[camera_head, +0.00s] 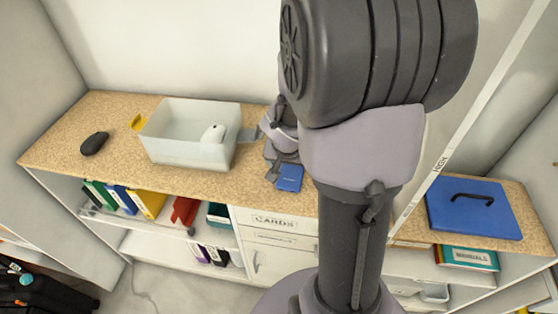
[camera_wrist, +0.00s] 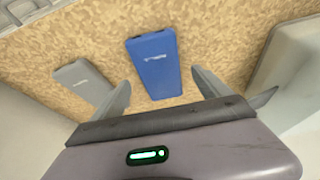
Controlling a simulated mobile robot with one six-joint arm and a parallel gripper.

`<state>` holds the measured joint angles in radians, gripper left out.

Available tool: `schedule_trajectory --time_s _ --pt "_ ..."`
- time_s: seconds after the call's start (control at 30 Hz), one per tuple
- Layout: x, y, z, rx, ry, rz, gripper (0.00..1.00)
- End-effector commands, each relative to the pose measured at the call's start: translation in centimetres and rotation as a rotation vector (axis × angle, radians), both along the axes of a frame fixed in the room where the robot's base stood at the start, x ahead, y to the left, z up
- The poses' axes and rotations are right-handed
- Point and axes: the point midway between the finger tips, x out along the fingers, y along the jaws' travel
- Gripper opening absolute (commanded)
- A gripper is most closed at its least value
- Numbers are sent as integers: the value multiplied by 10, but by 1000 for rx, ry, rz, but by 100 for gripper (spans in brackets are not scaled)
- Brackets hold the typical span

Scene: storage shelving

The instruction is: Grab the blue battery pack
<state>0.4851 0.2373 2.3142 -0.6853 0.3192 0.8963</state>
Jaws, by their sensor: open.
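The blue battery pack (camera_head: 289,178) lies flat near the front edge of the wood-grain counter in the head view. In the wrist view the blue battery pack (camera_wrist: 153,62) lies ahead of my gripper, with its near end between the fingers. My gripper (camera_wrist: 160,76) is open and holds nothing, one finger to each side of the pack. No contact with the pack shows. In the head view my gripper (camera_head: 277,172) is beside the pack, partly hidden by my own arm.
A grey pack (camera_wrist: 82,80) lies just left of the blue one in the wrist view, close to the left finger. A black mouse (camera_head: 95,143) lies further left.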

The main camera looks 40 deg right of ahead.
Motion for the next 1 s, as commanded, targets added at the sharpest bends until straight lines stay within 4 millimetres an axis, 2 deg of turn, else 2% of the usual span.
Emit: schedule_trajectory --time_s 0.03,0.1,0.33,0.37,0.73,1.0 --pt "2 -3 -13 0 2 1 87" --pt "4 -5 -19 0 0 0 87" --pt "5 -6 -18 -1 0 1 87" --pt "5 -6 -18 -1 0 1 83" --pt "5 -6 -18 -1 -1 0 11" --pt "5 -6 -16 -1 -2 0 10"
